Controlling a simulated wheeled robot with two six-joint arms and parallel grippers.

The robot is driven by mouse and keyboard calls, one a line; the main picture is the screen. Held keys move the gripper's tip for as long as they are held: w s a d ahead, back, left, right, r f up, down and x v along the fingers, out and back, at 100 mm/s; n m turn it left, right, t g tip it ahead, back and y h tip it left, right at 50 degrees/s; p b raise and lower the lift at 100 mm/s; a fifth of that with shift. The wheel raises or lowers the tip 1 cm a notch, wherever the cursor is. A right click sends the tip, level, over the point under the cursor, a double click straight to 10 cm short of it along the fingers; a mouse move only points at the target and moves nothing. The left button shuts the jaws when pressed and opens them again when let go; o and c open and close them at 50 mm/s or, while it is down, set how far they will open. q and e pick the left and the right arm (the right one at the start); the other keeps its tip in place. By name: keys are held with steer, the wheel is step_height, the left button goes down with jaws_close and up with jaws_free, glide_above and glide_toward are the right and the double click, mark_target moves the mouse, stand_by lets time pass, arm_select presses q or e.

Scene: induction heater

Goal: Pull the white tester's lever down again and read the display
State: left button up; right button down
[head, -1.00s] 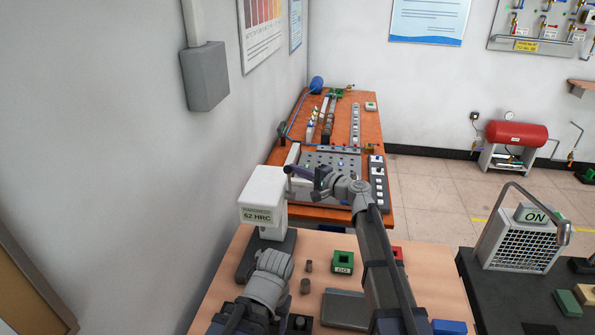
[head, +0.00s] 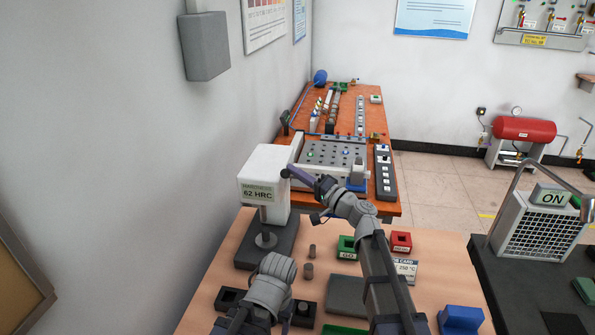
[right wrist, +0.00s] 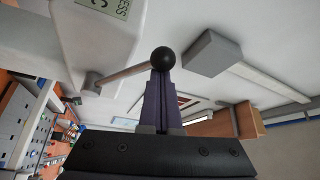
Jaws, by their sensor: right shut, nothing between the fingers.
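The white tester (head: 268,165) stands at the left of the near table, its display (head: 257,193) reading "HARDNESS 62 HRC". Its lever shows in the right wrist view as a metal rod ending in a black ball (right wrist: 162,58). My right gripper (head: 292,174) is at the tester's upper right side. In the right wrist view its purple fingers (right wrist: 161,78) are shut and empty, with their tips at the ball; whether they touch it is unclear. My left arm comes in at the bottom; its fingers are hidden.
Small metal cylinders (head: 308,270), a green "GO" block (head: 347,247), a red block (head: 401,242) and a card reading "250 °C" (head: 405,268) are on the near table. A wall is close on the left. A heater unit marked "ON" (head: 553,197) stands at right.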

arm_select(q)
step_height(320, 180, down, 3)
steer(key=shift+f+b, duration=0.1)
steer(key=shift+b, duration=1.1)
steer(key=shift+f+b, duration=1.35)
arm_select(e)
steer(key=shift+s+a+f, duration=0.1)
steer(key=shift+s+f, duration=0.3)
steer(key=shift+f, duration=0.6)
steer(key=shift+s+a+f, duration=0.1)
steer(key=shift+s+f, duration=0.35)
steer(key=shift+f, duration=0.5)
steer(key=shift+s+a+f, duration=0.1)
steer(key=shift+s+f, duration=0.3)
steer(key=shift+f, duration=0.6)
